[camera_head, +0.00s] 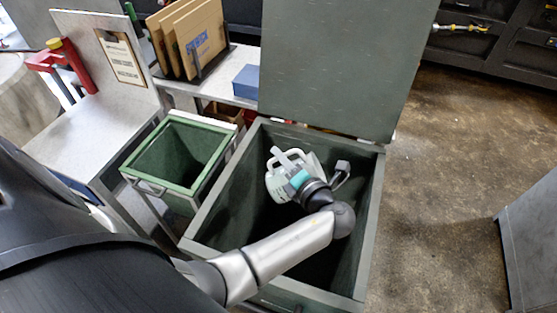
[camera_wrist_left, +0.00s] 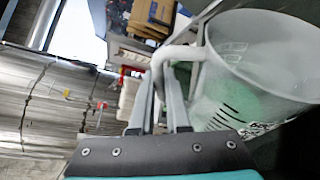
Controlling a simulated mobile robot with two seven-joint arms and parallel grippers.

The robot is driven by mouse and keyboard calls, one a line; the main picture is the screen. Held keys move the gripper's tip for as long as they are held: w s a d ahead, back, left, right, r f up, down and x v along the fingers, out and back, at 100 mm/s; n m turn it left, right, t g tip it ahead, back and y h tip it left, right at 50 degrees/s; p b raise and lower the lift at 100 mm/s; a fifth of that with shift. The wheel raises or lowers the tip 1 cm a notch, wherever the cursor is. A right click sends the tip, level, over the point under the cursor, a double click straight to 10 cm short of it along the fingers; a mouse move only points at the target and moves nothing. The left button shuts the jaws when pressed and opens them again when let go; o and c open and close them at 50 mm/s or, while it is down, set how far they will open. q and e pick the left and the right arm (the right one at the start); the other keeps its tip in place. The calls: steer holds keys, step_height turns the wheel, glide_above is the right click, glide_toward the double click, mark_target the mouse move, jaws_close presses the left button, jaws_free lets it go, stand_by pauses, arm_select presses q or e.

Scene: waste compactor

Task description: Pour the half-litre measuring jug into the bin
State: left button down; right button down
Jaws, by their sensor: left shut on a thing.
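My left gripper (camera_head: 288,166) reaches over the large green open-topped bin (camera_head: 372,225). It is shut on the handle of the measuring jug (camera_head: 278,183), a pale translucent vessel. In the left wrist view the gripper's fingers (camera_wrist_left: 163,105) close around the white handle, and the jug (camera_wrist_left: 265,60) fills the right side, with dark scale marks and a green tint low in its body. The jug is over the large bin's opening, near its back part. I cannot tell its exact tilt or whether anything is leaving it. My right gripper is not in view.
The raised grey-green lid (camera_head: 335,65) stands behind the large bin. A smaller green bin (camera_head: 208,125) stands to its left. Behind are a rack of cardboard (camera_head: 195,40), a blue box (camera_head: 247,82) and a clipboard (camera_head: 120,55). Open floor (camera_head: 450,180) lies to the right.

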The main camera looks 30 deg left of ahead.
mark_target(310, 162)
arm_select(q)
steer(key=shift+w+d+f+m, duration=0.2)
steer(key=shift+w+d+m, duration=0.2)
steer(key=shift+m, duration=0.2)
steer(key=shift+w+d+f+m+y+b, duration=0.2)
steer(key=shift+w+d+f+m+y, duration=0.2)
steer(key=shift+m, duration=0.25)
steer(key=shift+w+d+f+m+y+b, duration=0.2)
steer(key=shift+w+d+f+m+y, duration=0.1)
steer(key=shift+w+d+m+y, duration=0.25)
steer(key=shift+w+d+r+m+t+y, duration=0.2)
steer(key=shift+w+d+m, duration=0.1)
steer(key=shift+m, duration=0.4)
steer(key=shift+w+d+r+m+t+y, duration=0.1)
steer(key=shift+w+d+m+y, duration=0.2)
steer(key=shift+m, duration=0.4)
steer(key=shift+w+d+r+m+t+y, duration=0.15)
steer(key=shift+d+m, duration=0.2)
steer(key=shift+m, duration=0.35)
